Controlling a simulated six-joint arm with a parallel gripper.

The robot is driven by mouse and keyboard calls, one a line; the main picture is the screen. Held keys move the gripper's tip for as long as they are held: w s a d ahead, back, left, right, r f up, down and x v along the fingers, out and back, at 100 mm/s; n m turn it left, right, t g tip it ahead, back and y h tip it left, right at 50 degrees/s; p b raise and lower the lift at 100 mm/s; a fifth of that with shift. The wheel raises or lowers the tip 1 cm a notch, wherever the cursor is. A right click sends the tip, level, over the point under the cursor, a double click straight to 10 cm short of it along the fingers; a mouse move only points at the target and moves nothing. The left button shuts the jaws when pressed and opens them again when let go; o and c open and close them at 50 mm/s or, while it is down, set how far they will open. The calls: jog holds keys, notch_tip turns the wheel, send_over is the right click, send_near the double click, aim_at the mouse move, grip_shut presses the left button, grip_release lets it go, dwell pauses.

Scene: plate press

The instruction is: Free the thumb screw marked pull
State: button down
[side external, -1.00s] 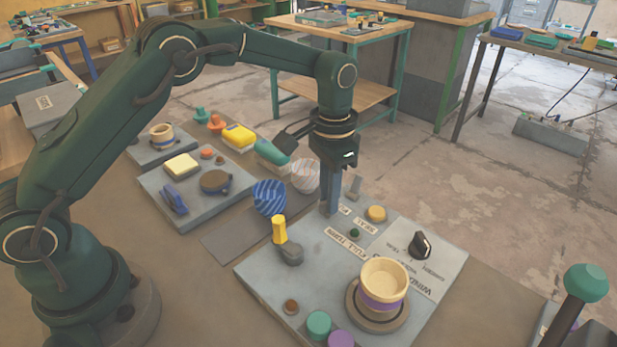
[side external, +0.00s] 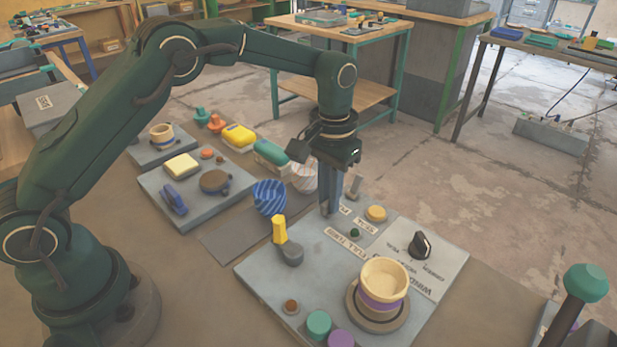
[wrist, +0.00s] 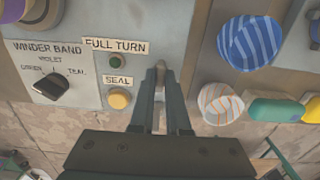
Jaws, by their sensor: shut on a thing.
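My gripper (side external: 329,210) points straight down at the far edge of the grey press panel (side external: 262,268). Its fingers are shut on a small brownish-grey piece, which I take to be the thumb screw (wrist: 160,68). In the wrist view this piece shows between the fingertips, beside the "FULL TURN" label (wrist: 116,44). The fingers hide most of it, and I cannot tell whether it is raised. In the side view a label beside the fingertips is partly covered and too small to read surely.
A green button (side external: 354,233), yellow button (side external: 376,213) and black dial (side external: 420,245) are close by on the panel. A yellow-handled lever (side external: 280,231) and cream cup (side external: 383,278) stand nearer the camera. A blue striped bowl (side external: 269,197) and white striped bowl (side external: 304,177) are left of the fingers.

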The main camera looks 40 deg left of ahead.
jog(key=shift+r, duration=0.1)
jog(key=c, duration=0.9)
grip_release()
jog(key=shift+r, duration=2.55)
jog(key=shift+r, duration=0.1)
notch_tip(320, 180, up, 8)
jog(key=t, duration=0.2)
send_over(315, 216)
jog(key=s+a+r+t, duration=0.2)
jog(key=s+r, duration=0.3)
jog(key=s, duration=0.2)
jog(key=s+a+f+t, duration=0.1)
jog(key=s+a+f, duration=0.1)
jog(key=s+f, duration=0.5)
jog(key=s, duration=0.4)
jog(key=shift+s+t, duration=0.3)
jog(key=shift+s, duration=0.1)
